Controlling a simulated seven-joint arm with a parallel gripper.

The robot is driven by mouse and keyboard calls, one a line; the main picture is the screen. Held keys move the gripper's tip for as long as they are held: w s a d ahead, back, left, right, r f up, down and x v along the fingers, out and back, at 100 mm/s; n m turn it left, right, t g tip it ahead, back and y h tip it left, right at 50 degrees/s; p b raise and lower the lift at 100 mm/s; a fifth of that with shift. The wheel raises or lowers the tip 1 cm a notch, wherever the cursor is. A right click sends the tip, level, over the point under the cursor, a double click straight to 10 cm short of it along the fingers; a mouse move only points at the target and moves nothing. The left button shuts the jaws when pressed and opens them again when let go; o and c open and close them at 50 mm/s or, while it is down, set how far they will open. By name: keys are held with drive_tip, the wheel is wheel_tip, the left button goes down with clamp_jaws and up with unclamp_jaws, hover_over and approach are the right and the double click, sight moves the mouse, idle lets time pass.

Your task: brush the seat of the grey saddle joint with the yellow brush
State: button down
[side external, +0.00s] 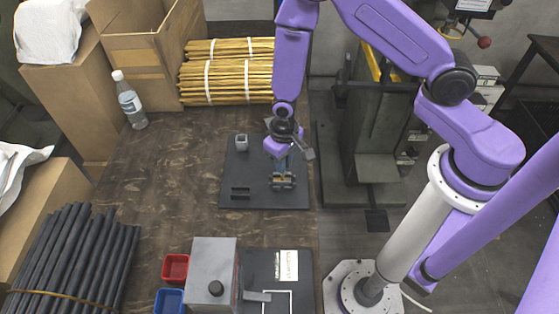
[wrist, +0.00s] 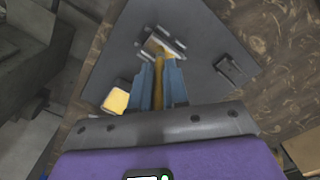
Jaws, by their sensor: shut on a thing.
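The grey saddle joint (side external: 284,182) sits on a dark plate (side external: 262,203); in the wrist view it is near the top middle (wrist: 153,46). My gripper (side external: 283,167) is right above the joint, pointing down. In the wrist view its two blue fingers (wrist: 159,88) are shut on the yellow brush (wrist: 159,74). The brush's far end reaches the joint's middle in that view and seems to be at the seat. I cannot tell whether the bristles touch it. In the side view the fingers hide most of the brush.
A small grey open block (side external: 241,142) and a black bracket (side external: 240,192) stand on the plate. A light-rimmed yellow-orange square (wrist: 116,101) lies left of the fingers. A grey box (side external: 212,262) and red and blue bins (side external: 175,268) are in front. The table left of the plate is free.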

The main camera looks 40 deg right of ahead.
drive_tip(key=shift+s+d, duration=0.6)
drive_tip(key=shift+d, duration=0.05)
wheel_tip(320, 180, up, 8)
drive_tip(key=shift+w+a, duration=0.1)
drive_tip(key=shift+a, duration=0.05)
idle(0.7)
